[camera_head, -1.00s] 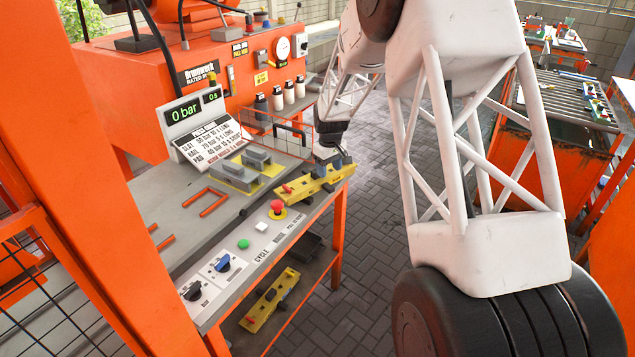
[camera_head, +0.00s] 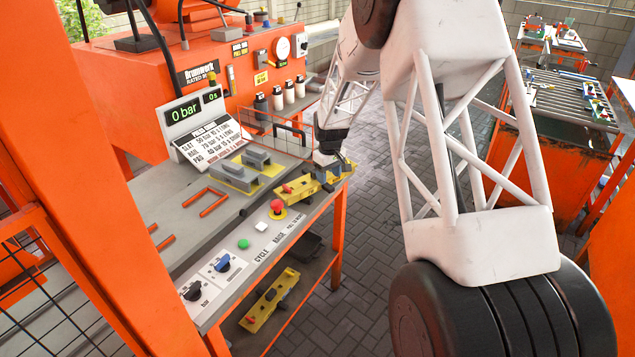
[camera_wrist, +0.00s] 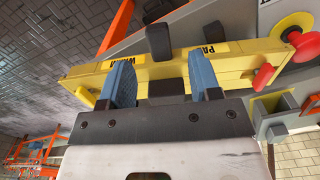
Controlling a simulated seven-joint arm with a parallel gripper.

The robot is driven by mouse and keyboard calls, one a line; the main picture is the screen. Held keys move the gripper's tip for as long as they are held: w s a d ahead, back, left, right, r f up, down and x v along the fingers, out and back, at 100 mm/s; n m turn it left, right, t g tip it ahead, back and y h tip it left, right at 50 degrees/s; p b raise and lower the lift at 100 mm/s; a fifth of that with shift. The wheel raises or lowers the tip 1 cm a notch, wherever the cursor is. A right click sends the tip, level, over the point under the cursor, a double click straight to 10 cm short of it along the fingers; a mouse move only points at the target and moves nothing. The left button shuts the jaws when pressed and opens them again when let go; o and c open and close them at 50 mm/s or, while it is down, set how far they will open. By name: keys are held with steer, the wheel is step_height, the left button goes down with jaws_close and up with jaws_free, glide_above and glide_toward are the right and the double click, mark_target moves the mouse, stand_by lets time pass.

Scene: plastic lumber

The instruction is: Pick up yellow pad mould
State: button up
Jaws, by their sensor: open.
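A long yellow mould (camera_head: 300,190) with a red knob lies at the far right end of the press bench in the head view. In the wrist view, the yellow mould (camera_wrist: 230,62) spans the picture, with a partly readable "PA…" label and a black handle (camera_wrist: 159,42). My gripper (camera_wrist: 160,65) is open, its two blue fingers apart on either side of the handle's line. In the head view my gripper (camera_head: 332,168) is low over the mould's far end. Whether the fingers touch the mould cannot be told.
A red stop button (camera_head: 277,207) on a yellow ring stands close to the mould. Another yellow mould (camera_head: 262,308) lies on the lower shelf. A yellow plate with grey blocks (camera_head: 238,180) and orange U-shaped handles (camera_head: 207,200) lie behind.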

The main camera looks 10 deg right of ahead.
mark_target(329, 186)
steer(key=shift+f, duration=2.6)
jaws_close()
steer(key=shift+r, duration=0.1)
